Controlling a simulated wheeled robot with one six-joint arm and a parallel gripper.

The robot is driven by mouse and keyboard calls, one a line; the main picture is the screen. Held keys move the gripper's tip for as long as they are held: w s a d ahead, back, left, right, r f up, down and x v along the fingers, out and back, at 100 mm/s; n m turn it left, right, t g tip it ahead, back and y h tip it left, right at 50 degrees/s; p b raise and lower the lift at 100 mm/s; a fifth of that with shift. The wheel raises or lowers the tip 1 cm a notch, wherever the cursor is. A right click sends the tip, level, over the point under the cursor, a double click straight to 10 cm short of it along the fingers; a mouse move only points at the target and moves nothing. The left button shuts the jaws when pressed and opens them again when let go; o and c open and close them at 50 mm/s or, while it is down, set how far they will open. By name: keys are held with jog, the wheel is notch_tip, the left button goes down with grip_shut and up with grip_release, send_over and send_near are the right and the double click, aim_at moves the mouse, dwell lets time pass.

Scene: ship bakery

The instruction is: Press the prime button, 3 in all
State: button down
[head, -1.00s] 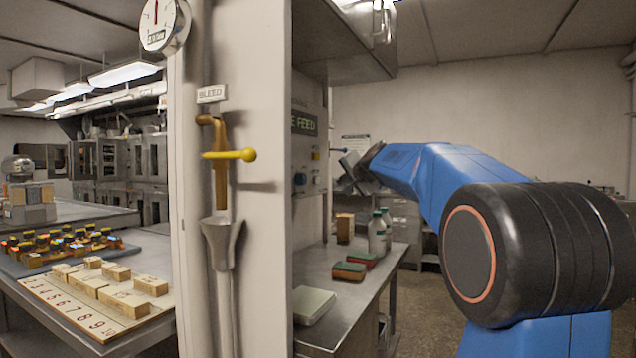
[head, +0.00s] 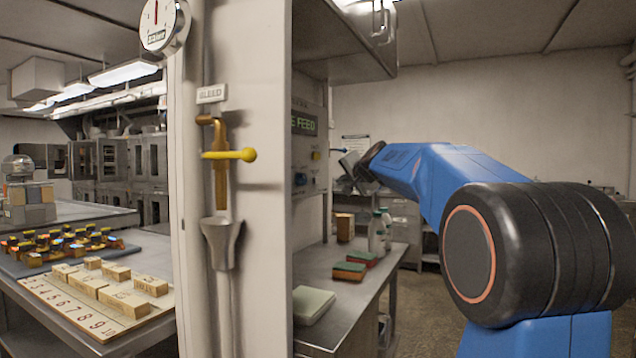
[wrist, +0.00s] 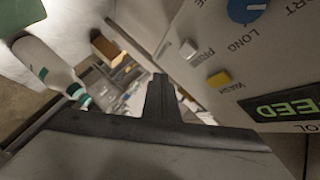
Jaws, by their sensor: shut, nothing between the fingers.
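The prime button (wrist: 188,48) is a small pale button on the control panel in the wrist view, with a label that seems to read PRIME beside it. My gripper (wrist: 160,80) is shut and empty, its fingertips left of and below the button in the picture; I see no contact. A yellow wash button (wrist: 219,79) sits beside the prime button. The panel (head: 308,155) is seen at a steep angle in the head view, where my gripper (head: 350,170) is just right of it and the prime button is not clearly distinguishable.
The panel also carries a blue knob (wrist: 245,10) and a lit display (wrist: 290,106) reading FEED. Below stand white bottles (head: 377,232), sponges (head: 350,271) and a pale box (head: 312,305) on a metal counter. A yellow-handled bleed valve (head: 230,155) is on the post.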

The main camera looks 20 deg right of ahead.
aim_at(317, 180)
dwell(0.7)
jog(key=s+d, duration=0.2)
jog(key=s, duration=0.1)
jog(key=shift+d, duration=0.15)
jog(key=shift+w, duration=0.1)
jog(key=w+a, duration=0.5)
jog(key=w, duration=0.1)
jog(key=shift+w+a, duration=0.2)
jog(key=shift+w, duration=0.15)
jog(key=shift+w+a, duration=0.1)
dwell(2.2)
jog(key=shift+w+a, duration=0.15)
jog(key=shift+w, duration=0.1)
